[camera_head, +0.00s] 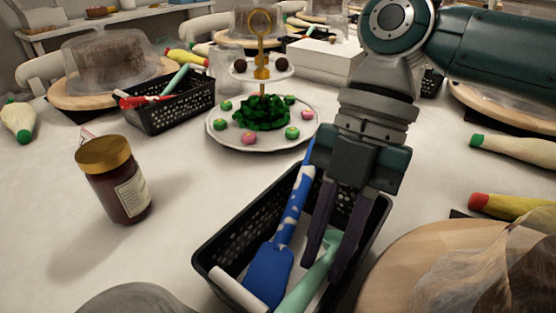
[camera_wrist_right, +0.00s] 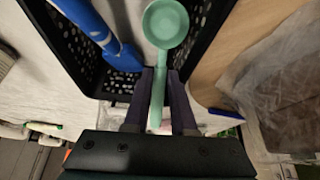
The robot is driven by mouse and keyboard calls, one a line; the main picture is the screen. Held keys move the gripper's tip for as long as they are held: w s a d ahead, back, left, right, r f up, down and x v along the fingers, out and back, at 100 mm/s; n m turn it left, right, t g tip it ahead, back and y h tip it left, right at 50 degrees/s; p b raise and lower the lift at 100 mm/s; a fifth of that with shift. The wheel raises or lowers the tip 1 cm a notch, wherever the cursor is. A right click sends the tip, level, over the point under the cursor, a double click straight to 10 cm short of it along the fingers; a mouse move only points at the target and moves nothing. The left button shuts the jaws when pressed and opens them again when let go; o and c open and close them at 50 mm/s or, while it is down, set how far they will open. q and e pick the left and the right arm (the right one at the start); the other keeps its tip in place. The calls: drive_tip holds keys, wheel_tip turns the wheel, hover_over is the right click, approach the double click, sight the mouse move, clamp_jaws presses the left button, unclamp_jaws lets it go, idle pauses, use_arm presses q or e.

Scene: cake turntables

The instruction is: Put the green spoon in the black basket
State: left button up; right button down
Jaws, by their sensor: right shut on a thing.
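The green spoon (camera_head: 308,283) is pale mint green and lies between the fingers of my right gripper (camera_head: 331,272). The right gripper is shut on its handle, from above. In the right wrist view the spoon's round bowl (camera_wrist_right: 165,23) points away from my right gripper (camera_wrist_right: 156,80), over the inside of the near black basket (camera_wrist_right: 213,35). In the head view this perforated basket (camera_head: 221,237) stands at the front centre, with the spoon and fingertips within its outline. Whether the spoon touches the basket floor is unclear. My left gripper is out of view.
A blue spatula (camera_head: 268,272) leans in the near basket. A second black basket (camera_head: 168,115) with utensils stands at back left. A jar (camera_head: 120,185) is left, a tiered plate (camera_head: 225,137) behind. A wooden turntable (camera_head: 400,262) crowds the right.

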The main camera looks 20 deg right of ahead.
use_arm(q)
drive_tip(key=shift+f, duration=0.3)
use_arm(e)
drive_tip(key=shift+f, duration=0.4)
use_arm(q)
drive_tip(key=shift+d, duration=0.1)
use_arm(e)
drive_tip(key=c, duration=0.7)
unclamp_jaws()
drive_tip(key=shift+o, duration=0.2)
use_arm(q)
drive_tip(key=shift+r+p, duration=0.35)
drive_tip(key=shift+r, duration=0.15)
use_arm(e)
drive_tip(key=v, duration=1)
drive_tip(key=shift+s, duration=0.1)
